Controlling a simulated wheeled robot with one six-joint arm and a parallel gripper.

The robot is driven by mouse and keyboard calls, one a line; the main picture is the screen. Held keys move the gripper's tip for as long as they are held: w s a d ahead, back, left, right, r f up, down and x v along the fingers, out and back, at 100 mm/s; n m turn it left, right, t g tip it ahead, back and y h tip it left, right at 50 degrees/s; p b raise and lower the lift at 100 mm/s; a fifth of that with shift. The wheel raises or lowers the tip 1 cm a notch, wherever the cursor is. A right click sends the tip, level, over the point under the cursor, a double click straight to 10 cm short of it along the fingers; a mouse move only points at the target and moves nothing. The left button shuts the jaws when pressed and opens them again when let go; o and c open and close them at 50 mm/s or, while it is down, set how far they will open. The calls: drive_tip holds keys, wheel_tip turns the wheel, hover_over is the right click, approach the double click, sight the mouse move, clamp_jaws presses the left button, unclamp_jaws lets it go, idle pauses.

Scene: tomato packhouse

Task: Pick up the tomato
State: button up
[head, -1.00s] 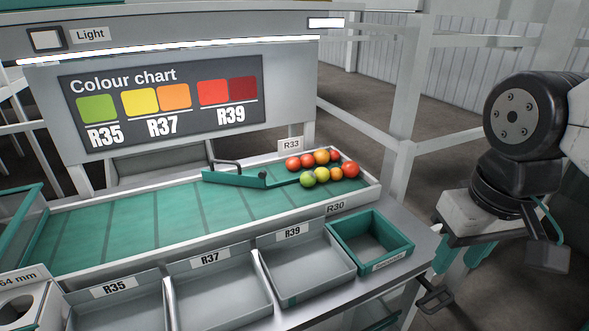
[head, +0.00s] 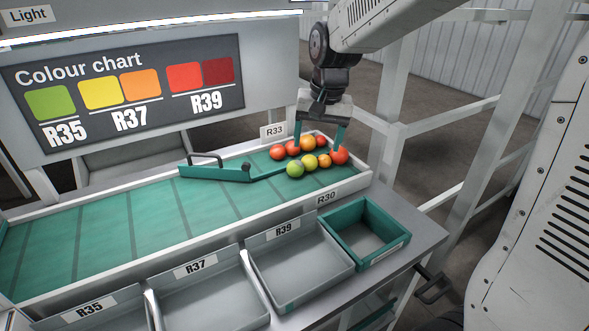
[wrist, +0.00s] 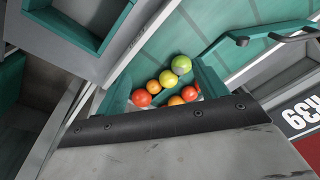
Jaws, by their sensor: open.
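Several tomatoes sit in a cluster at the right end of the green belt (head: 130,235). They include a green tomato (head: 295,169), a yellow one (head: 309,162), a small orange one (head: 325,161) and a red one (head: 341,156). My gripper (head: 319,147) points down over the cluster, its teal fingers apart and nothing held. In the wrist view the green tomato (wrist: 181,65), the yellow one (wrist: 166,78) and red and orange ones show between the fingers. I cannot tell whether the fingertips touch any tomato. The rear tomatoes are partly hidden.
A teal guide bar (head: 215,173) with a dark handle lies across the belt left of the tomatoes. A raised pale rim edges the belt. In front stand grey bins R35 (head: 95,308), R37 (head: 197,268) and R39 (head: 288,228), and an empty green crate (head: 333,237).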

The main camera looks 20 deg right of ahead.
drive_tip(key=m, duration=0.1)
hover_over(296, 163)
drive_tip(key=s+d, duration=0.1)
drive_tip(key=s, duration=0.1)
wheel_tip(296, 163, down, 6)
drive_tip(key=shift+w+r, duration=0.1)
drive_tip(key=shift+r, duration=0.1)
drive_tip(key=f, duration=0.2)
drive_tip(key=w+f, duration=0.1)
drive_tip(key=f, duration=0.2)
drive_tip(key=w+f, duration=0.1)
drive_tip(key=f, duration=0.1)
drive_tip(key=shift+a+f, duration=0.35)
drive_tip(key=shift+a, duration=0.05)
drive_tip(key=c, duration=0.8)
